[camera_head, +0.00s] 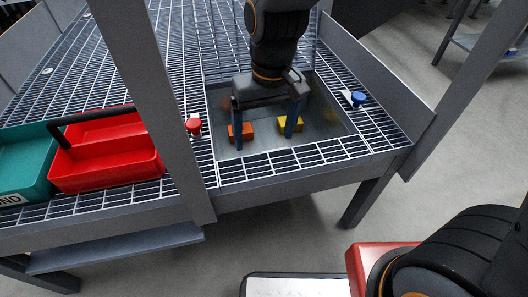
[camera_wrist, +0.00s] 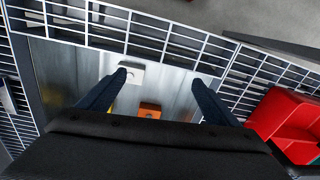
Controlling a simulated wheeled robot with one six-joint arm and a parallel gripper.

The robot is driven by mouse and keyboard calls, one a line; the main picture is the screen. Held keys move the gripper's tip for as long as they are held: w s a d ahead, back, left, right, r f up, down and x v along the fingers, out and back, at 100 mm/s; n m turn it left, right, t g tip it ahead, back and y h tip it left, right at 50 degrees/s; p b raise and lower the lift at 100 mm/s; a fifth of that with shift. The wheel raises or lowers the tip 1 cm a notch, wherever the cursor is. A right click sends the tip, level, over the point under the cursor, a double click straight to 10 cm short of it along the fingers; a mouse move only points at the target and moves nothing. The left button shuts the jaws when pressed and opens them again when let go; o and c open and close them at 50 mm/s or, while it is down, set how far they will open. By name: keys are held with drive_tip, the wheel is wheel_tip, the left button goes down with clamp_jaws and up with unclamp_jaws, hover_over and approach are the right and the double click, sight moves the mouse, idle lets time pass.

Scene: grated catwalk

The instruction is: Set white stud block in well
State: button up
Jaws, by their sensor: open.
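The white stud block (camera_wrist: 131,73) shows in the wrist view over the metal floor of the well, beside the left fingertip; touching or apart I cannot tell. I cannot make it out in the head view. The well (camera_head: 330,125) is a sunken grey metal recess in the grating, also in the wrist view (camera_wrist: 60,75). My gripper (camera_head: 264,140) is over the well, fingers pointing down, open with nothing gripped; its fingers also show in the wrist view (camera_wrist: 160,79). An orange block (camera_head: 247,130) and a yellow block (camera_head: 284,124) are in the well by the fingers.
A red caddy (camera_head: 110,165) with a dark handle stands left of the well, beside a teal bin (camera_head: 22,160). A red knob (camera_head: 194,125) and a blue knob (camera_head: 357,98) flank the well. A grey post (camera_head: 150,80) rises in front. Bare grating (camera_head: 95,75) lies behind.

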drive_tip(key=s+r, duration=0.3)
drive_tip(key=s, duration=0.3)
drive_tip(key=s+r+n+y, duration=0.1)
drive_tip(key=s+r, duration=0.3)
drive_tip(key=s, duration=0.3)
drive_tip(key=shift+r+n, duration=0.3)
drive_tip(key=shift+w+d, duration=0.1)
idle(0.4)
